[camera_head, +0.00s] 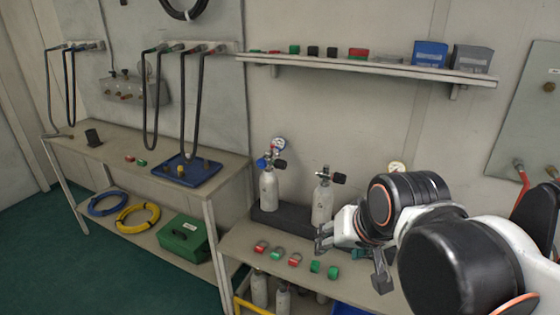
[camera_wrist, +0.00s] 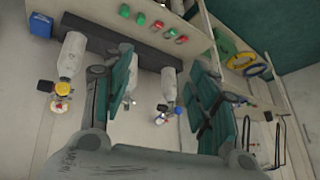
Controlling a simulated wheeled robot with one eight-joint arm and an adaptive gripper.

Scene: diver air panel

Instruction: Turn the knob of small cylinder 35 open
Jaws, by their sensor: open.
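In the head view, a white small cylinder (camera_head: 268,190) with a blue fitting, a black knob (camera_head: 281,163) and a gauge stands in a dark rack. A second white small cylinder (camera_head: 322,203) with a black knob (camera_head: 338,178) stands to its right. A third is mostly hidden behind my arm; its gauge (camera_head: 397,167) shows. In the wrist view, cylinders appear upside down, one at left (camera_wrist: 73,55) and one at right (camera_wrist: 168,88). No number is readable, so I cannot tell which is 35. My gripper (camera_head: 351,261) is open and empty, in front of the second cylinder.
Red and green fittings (camera_head: 295,259) lie on the bench's front part. A shelf with boxes (camera_head: 430,55) is above. A left bench holds a blue tray (camera_head: 187,170), with hoses hanging over it. A green case (camera_head: 185,238) sits on its lower shelf.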

